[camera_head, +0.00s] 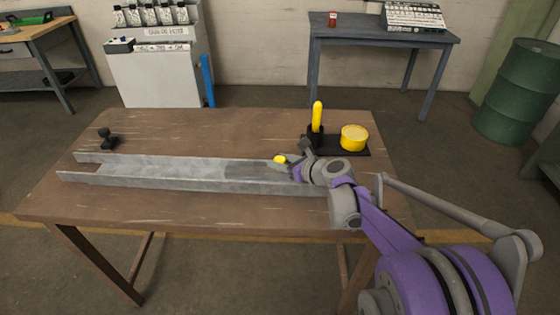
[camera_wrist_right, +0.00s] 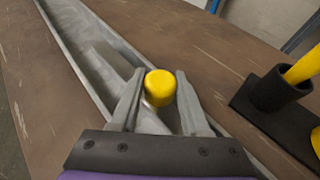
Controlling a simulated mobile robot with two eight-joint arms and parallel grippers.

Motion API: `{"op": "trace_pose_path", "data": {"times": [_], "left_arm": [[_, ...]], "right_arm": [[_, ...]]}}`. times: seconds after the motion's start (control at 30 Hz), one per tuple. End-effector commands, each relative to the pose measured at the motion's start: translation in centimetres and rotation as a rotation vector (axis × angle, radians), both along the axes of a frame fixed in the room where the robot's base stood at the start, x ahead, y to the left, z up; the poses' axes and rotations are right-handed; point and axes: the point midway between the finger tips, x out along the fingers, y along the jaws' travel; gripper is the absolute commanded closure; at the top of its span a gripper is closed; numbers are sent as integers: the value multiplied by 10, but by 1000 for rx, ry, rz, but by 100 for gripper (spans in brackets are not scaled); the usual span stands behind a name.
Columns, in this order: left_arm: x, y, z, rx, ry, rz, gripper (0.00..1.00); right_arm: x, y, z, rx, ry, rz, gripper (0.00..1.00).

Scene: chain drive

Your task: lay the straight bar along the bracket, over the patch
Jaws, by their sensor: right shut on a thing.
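The bracket (camera_head: 130,178) is a long grey metal channel lying across the table. A darker grey patch (camera_head: 252,172) lies on its floor toward the right end, and shows in the right wrist view (camera_wrist_right: 112,60). My right gripper (camera_head: 288,165) is low over the bracket's right part. Its fingers, clear in the right wrist view (camera_wrist_right: 158,100), are shut on a yellow-topped piece (camera_wrist_right: 160,83) with a grey metal part below it. The lower end of this piece is hidden between the fingers. I cannot make out a separate straight bar. My left gripper is not in view.
A small black knob-like thing (camera_head: 108,140) stands behind the bracket's left end.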

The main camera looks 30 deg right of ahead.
Motion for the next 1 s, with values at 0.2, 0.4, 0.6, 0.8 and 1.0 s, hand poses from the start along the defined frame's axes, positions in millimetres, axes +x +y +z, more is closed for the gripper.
{"op": "trace_pose_path", "data": {"times": [0.2,0.4,0.6,0.8,1.0], "left_arm": [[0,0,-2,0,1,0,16],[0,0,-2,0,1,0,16],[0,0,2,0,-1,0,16],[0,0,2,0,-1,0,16],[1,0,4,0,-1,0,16]], "right_arm": [[0,0,-2,0,0,0,31],[0,0,-2,0,0,0,24],[0,0,3,0,0,0,24],[-29,-8,13,-1,1,-4,24],[-69,-18,31,-1,0,-5,24]]}}
